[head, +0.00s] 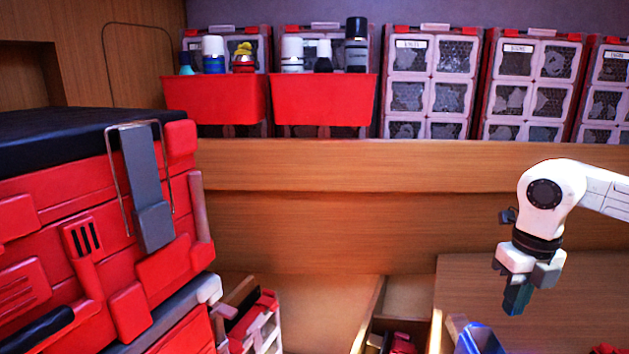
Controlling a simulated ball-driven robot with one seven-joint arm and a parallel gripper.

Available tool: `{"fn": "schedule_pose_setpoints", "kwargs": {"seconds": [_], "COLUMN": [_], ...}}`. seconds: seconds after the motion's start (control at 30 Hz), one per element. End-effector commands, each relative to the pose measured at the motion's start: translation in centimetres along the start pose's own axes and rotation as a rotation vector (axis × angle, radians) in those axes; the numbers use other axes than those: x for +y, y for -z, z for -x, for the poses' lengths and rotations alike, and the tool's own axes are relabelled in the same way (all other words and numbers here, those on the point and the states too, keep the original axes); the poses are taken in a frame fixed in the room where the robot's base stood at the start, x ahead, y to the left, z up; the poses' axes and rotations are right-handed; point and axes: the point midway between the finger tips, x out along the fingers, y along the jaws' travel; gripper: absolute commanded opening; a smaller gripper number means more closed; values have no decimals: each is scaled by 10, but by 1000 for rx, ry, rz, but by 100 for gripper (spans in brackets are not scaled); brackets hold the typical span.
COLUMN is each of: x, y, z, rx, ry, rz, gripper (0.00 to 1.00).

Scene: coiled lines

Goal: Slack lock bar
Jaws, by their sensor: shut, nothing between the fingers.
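A grey latch bar (146,185) hangs down the side of a large red case (95,215) at the left in the head view. A thin wire loop (113,180) runs around the bar's top and down both its sides. I cannot tell whether the loop is hooked or slack. My gripper (516,299) is far off at the right, pointing down, with its dark fingertips shut. Nothing shows between them, and it touches neither the case nor the bar.
A blue item (482,338) lies below my gripper. A red and white case (255,322) stands low at centre-left. Open space lies between the large case and my arm.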

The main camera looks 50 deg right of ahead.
Motion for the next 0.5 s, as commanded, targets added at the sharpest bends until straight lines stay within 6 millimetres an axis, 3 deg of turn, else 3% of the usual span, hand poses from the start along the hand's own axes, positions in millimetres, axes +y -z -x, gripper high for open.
{"fn": "schedule_pose_setpoints", "kwargs": {"seconds": [0.27, 0.5], "x": [0, 1], "y": [0, 0], "z": [-15, -43], "rx": [0, 1], "ry": [-1, -2], "rz": [6, 5], "gripper": [0, 0]}}
